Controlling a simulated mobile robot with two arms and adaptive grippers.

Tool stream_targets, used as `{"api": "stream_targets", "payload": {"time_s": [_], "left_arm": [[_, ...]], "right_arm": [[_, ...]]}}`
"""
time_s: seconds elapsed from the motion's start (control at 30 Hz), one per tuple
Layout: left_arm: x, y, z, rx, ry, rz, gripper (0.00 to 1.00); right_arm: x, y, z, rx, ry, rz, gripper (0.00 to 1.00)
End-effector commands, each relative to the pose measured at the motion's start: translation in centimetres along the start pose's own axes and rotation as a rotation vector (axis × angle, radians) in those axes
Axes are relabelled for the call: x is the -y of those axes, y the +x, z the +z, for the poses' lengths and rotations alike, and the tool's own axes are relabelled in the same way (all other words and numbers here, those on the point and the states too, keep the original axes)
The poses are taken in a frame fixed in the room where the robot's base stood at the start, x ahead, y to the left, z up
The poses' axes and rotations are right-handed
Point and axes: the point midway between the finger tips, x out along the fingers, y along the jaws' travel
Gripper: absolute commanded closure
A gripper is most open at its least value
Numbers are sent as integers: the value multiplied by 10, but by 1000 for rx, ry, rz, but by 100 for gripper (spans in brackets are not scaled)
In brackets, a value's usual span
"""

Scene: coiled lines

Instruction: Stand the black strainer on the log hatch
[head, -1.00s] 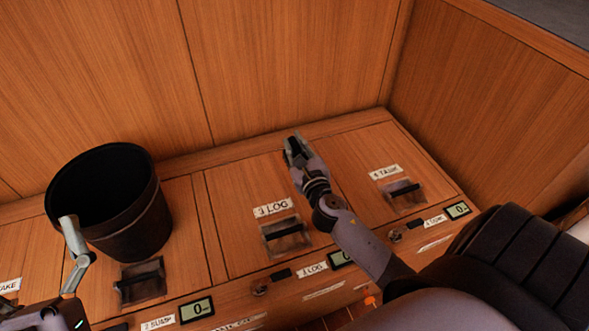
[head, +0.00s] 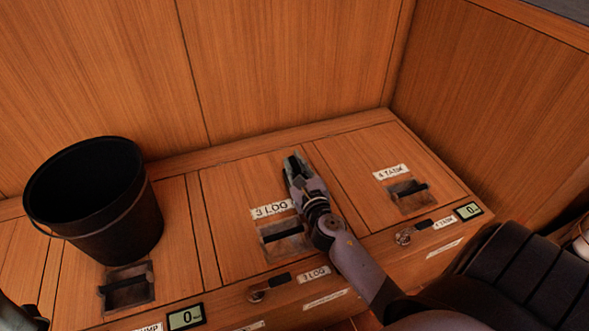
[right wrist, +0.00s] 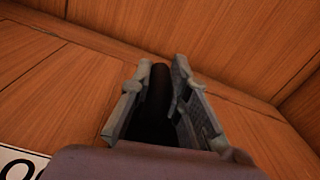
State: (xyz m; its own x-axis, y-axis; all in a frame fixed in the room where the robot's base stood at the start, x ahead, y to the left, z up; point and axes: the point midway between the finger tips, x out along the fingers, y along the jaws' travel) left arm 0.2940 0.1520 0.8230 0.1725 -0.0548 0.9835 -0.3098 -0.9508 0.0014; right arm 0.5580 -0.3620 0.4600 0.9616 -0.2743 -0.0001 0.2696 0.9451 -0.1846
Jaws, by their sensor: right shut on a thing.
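The log hatch (head: 225,200) is the wooden lid labelled 3 LOG in the middle of the bench top, with a recessed dark handle near its front. My right gripper (head: 294,164) is over the hatch's right part, behind the label. It is shut on a dark, rounded thing, seen between the fingers in the right wrist view (right wrist: 155,100), which looks like the black strainer. The fingers hide most of it, and I cannot tell whether it touches the hatch. Only a dark grey part of my left arm or gripper (head: 18,315) shows at the bottom left corner.
A large black bucket (head: 100,215) stands on the hatch to the left. The 4 TANK hatch (head: 365,180) at right is clear. Wooden walls close off the back and right. Small displays, latches and labels line the front edge.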

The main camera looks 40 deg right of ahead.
Motion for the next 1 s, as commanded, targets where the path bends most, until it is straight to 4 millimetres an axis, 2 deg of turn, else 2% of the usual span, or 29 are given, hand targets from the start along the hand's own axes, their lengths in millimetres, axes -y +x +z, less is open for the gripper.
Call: {"api": "stream_targets", "payload": {"time_s": [0.23,0.27,0.57,0.9,1.0], "left_arm": [[0,0,0,0,0,1,0],[0,1,0,-3,1,2,0],[0,2,0,-4,0,3,0],[0,5,-1,-4,0,2,0],[0,2,-1,0,0,0,0]], "right_arm": [[0,0,-2,-1,-1,1,100],[0,0,-2,-2,-1,1,83],[0,0,-1,-2,0,1,63],[0,0,2,-1,0,1,63],[0,-11,0,-3,1,2,63]]}}
